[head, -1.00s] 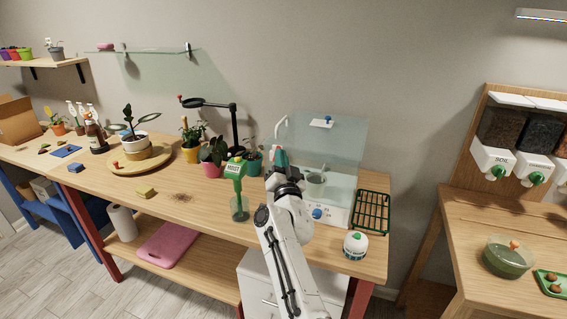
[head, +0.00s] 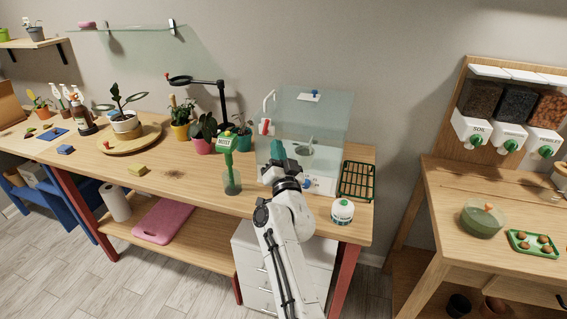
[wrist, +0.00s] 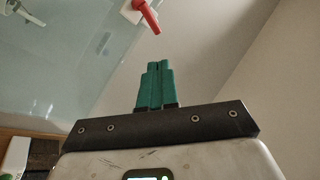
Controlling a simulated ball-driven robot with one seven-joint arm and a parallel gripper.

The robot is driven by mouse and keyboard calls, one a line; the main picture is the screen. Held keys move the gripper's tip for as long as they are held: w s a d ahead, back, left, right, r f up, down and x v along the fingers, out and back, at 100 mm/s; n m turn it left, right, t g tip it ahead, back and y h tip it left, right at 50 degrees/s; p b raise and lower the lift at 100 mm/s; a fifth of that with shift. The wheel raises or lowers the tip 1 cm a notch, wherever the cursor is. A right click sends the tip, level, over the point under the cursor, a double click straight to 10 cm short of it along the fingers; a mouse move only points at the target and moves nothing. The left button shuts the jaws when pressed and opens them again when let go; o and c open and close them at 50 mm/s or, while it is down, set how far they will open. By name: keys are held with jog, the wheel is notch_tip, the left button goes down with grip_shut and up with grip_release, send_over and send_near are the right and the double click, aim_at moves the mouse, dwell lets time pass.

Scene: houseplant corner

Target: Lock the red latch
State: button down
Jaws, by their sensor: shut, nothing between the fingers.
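The red latch (head: 265,127) is a small lever at the left side of a clear-walled cabinet (head: 318,125) on the wooden bench. In the wrist view the red latch (wrist: 146,15) shows at the top, on a white mount, slanting down to the right. My gripper (head: 278,150) is in front of the cabinet, below and slightly right of the latch in the head view. In the wrist view the green fingers of my gripper (wrist: 156,68) are together and empty, with a visible gap between them and the latch.
Potted plants (head: 202,132) and a black lamp stand behind left.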

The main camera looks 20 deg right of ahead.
jog(key=shift+s+d+r+p+v, duration=0.1)
jog(key=shift+r+p+v, duration=0.05)
jog(key=shift+v, duration=0.75)
jog(key=shift+s+d+r+p+v, duration=0.1)
jog(key=shift+d+r+p+v, duration=0.05)
jog(key=shift+v, duration=0.7)
jog(key=shift+d+r+p+v, duration=0.1)
jog(key=shift+r+p+v, duration=0.05)
jog(key=shift+v, duration=0.75)
